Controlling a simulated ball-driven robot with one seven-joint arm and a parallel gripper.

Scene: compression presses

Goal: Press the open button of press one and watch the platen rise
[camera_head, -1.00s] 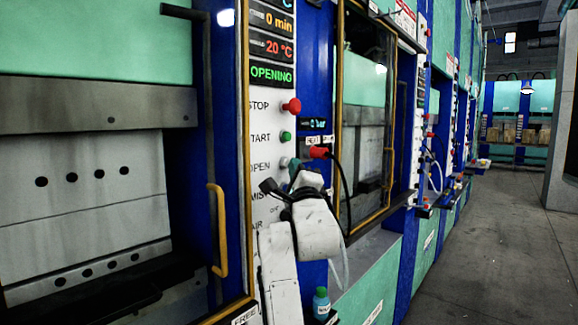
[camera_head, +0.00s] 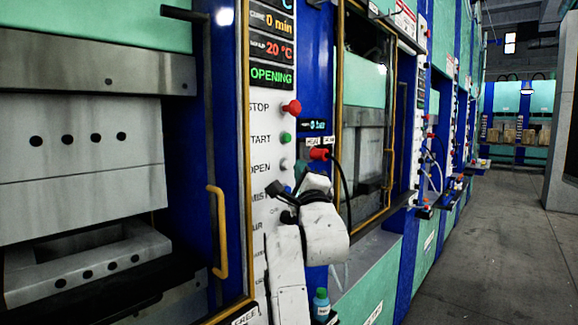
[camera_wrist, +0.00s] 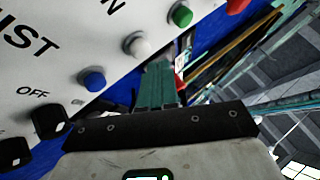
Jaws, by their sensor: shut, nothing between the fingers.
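The open button (camera_head: 284,164) of press one is a pale grey knob beside the "OPEN" label on the white panel. It also shows in the wrist view (camera_wrist: 138,45). My gripper has teal fingers (camera_wrist: 158,78), shut and empty; the tips are just beside the open button and look apart from it. In the head view my gripper (camera_head: 300,176) is partly hidden by my wrist. The display (camera_head: 272,76) reads "OPENING" in green. The platen (camera_head: 100,66) of press one is raised with the upper mould block (camera_head: 80,170) under it, and a gap shows above the lower block (camera_head: 85,268).
The green start button (camera_wrist: 181,15), red stop button (camera_head: 291,107) and blue mist button (camera_wrist: 92,80) are close around my gripper. A red plug (camera_head: 319,153) with a black cable is just behind. A yellow handle (camera_head: 218,232) sticks out at left. The floor (camera_head: 480,250) at right is clear.

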